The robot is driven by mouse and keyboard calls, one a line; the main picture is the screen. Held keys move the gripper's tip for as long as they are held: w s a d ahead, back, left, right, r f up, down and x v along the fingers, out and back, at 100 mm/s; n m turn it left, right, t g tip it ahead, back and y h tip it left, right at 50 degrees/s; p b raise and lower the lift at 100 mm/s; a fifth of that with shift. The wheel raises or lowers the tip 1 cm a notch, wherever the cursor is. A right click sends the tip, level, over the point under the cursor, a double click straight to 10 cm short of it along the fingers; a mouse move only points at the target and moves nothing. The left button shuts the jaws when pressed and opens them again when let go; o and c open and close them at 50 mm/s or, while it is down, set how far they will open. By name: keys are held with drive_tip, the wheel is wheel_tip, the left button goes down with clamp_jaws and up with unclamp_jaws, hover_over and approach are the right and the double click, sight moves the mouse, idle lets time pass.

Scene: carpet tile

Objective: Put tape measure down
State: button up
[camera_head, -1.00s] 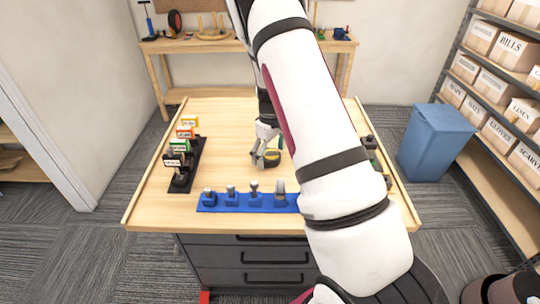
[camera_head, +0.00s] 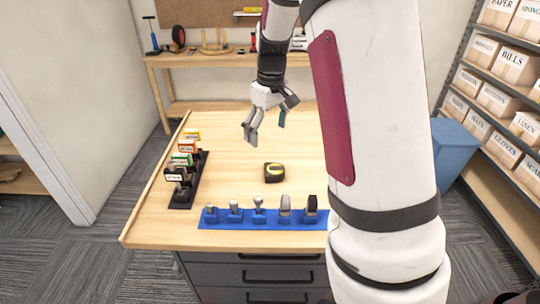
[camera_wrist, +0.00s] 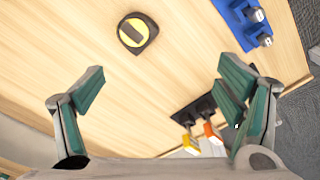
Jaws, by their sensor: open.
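The tape measure (camera_head: 274,172), black with a yellow round face, lies on the wooden tabletop (camera_head: 225,215), behind the blue rack. In the wrist view the tape measure (camera_wrist: 138,33) lies on bare wood beyond the fingertips, touching nothing else. My gripper (camera_head: 265,132) is above the table, up and behind the tape measure and apart from it. Its fingers are spread wide with nothing between them, as the wrist view (camera_wrist: 160,92) shows.
A blue rack (camera_head: 225,222) with several small tools stands along the front edge. A black rack (camera_head: 183,197) with coloured boxes stands at the left. My arm hides the table's right side. A workbench (camera_head: 200,61) stands behind, and a blue bin (camera_head: 452,150) at the right.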

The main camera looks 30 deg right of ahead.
drive_tip(key=s+a+r+m+t, duration=0.1)
drive_tip(key=s+a+r+t, duration=0.1)
drive_tip(key=s+a+r, duration=0.9)
drive_tip(key=s+a+r+t, duration=0.1)
drive_tip(key=s+a, duration=0.1)
drive_tip(key=s, duration=0.5)
drive_tip(key=s+a+r+m+t, duration=0.1)
drive_tip(key=s+a, duration=0.1)
drive_tip(key=s, duration=0.5)
drive_tip(key=shift+a+r+t, duration=0.25)
drive_tip(key=shift+a+t, duration=0.1)
drive_tip(key=shift+t, duration=0.05)
drive_tip(key=shift+w, duration=0.1)
drive_tip(key=shift+c, duration=0.2)
